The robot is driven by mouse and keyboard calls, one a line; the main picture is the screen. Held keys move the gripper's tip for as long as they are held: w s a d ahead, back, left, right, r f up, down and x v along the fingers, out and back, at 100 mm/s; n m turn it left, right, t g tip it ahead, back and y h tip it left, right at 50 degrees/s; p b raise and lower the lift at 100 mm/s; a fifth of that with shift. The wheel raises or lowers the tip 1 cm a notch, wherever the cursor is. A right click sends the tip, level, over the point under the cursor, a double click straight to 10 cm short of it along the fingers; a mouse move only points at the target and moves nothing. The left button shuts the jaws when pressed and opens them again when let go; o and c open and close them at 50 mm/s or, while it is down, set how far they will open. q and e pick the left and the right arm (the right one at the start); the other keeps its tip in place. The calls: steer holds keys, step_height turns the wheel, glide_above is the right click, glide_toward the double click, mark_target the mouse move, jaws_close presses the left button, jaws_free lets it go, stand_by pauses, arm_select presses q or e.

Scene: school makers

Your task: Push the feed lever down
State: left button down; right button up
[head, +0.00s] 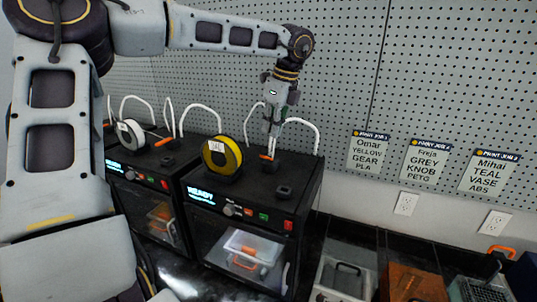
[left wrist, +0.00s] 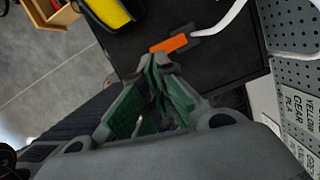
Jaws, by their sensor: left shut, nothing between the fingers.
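The feed lever (head: 266,157) is a small orange bar on the black top of the right printer (head: 257,188), beside the yellow spool. It also shows in the left wrist view as an orange bar (left wrist: 169,44). My left gripper (head: 271,150) points down over the printer top with its fingers shut and empty. In the left wrist view its green-padded fingertips (left wrist: 160,60) are close to the lever, just below it in the picture. I cannot tell whether they touch it. My right gripper is not in view.
The yellow spool (head: 222,155) stands left of the lever, with white tubes (head: 302,122) looping nearby. A second printer (head: 138,175) with a white spool (head: 131,136) is on the left. A pegboard with job cards (head: 369,152) is behind. Bins and tools lie at lower right.

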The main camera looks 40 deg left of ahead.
mark_target(267, 158)
arm_select(q)
steer(key=shift+b+x, duration=1.4)
steer(key=shift+x, duration=2.05)
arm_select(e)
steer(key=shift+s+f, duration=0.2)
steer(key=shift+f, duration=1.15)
arm_select(q)
steer(key=shift+s, duration=0.15)
steer(key=shift+f+b, duration=1.6)
steer(key=shift+f, duration=0.1)
steer(key=shift+r, duration=0.2)
steer(key=shift+w+d+r, duration=0.1)
steer(key=shift+d+r, duration=0.15)
steer(key=shift+d, duration=0.5)
steer(key=shift+w+d+r, duration=0.1)
steer(key=shift+d+r, duration=0.2)
steer(key=shift+d, duration=0.5)
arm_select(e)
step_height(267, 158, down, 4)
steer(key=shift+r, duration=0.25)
arm_select(q)
steer(key=shift+a, duration=0.1)
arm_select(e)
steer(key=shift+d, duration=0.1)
